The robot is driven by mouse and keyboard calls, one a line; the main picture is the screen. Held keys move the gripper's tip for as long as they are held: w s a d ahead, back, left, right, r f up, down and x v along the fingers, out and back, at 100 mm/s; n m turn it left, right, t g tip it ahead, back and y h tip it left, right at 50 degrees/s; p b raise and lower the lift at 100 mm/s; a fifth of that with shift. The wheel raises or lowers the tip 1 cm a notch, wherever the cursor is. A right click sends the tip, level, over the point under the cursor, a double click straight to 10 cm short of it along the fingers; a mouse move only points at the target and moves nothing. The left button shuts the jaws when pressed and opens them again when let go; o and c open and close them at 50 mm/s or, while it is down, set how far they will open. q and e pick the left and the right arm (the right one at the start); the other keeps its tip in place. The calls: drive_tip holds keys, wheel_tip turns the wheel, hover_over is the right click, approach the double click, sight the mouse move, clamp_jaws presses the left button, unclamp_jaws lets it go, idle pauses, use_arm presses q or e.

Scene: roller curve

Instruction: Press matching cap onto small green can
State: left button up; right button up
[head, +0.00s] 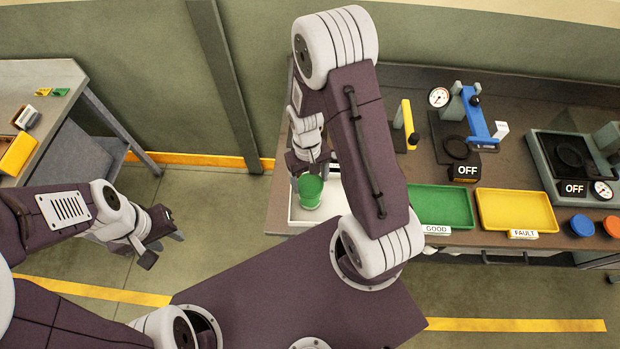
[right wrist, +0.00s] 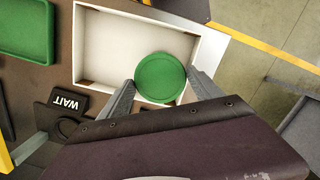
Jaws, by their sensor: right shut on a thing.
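A small green can (head: 310,193) is between the fingers of my right gripper (head: 309,168), at the white tray (head: 290,212). In the right wrist view the can's round green top (right wrist: 160,77) has a raised rim, with one finger on each side. I cannot tell whether this top is a separate cap, nor whether the can touches the tray floor. My right gripper is shut on it. My left gripper (head: 163,246) is open and empty over the floor at the left, away from the benches.
A green tray (head: 441,206) marked GOOD and a yellow tray (head: 515,210) marked FAULT lie right of the white tray. A blue-handled press (head: 478,118) and a gauge device (head: 570,155) stand behind. Blue (head: 581,226) and orange (head: 611,226) round pieces sit far right.

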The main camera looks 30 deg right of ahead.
drive_tip(key=shift+f+b, duration=0.3)
drive_tip(key=shift+f, duration=0.2)
idle(0.4)
drive_tip(key=o, duration=1.4)
drive_tip(key=shift+r, duration=0.2)
drive_tip(key=shift+r+p, duration=1.35)
drive_tip(key=shift+p, duration=0.15)
wheel_tip(320, 180, up, 7)
drive_tip(key=p, duration=0.6)
